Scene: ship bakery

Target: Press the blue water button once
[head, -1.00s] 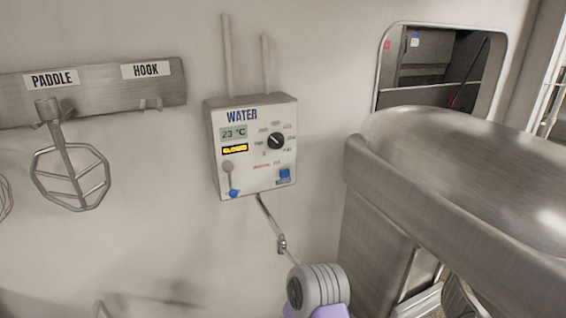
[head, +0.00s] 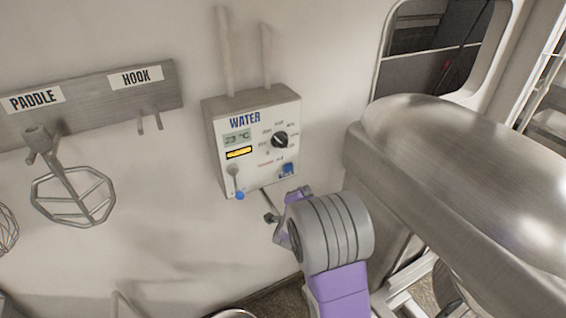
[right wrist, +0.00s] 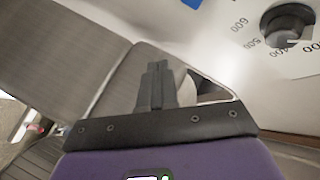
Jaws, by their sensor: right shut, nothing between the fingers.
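The white water panel (head: 230,170) hangs on the wall in the head view. The blue water button (head: 287,169) is at its lower right. My right gripper (head: 298,194) is just below the button, partly hidden by my own wrist; whether it touches the panel cannot be told there. In the right wrist view the right gripper (right wrist: 157,68) has its fingers together and empty. The panel face (right wrist: 235,45) fills the upper right there, with a blue part (right wrist: 192,3), seemingly the button, cut off at the top edge. The fingertips appear apart from it. My left gripper is not in view.
A black dial (head: 279,140) is above the button. A lever with a blue knob (head: 240,196) is at the panel's lower left. A large metal machine (head: 450,150) stands close on the right. A paddle (head: 75,195) hangs on the left.

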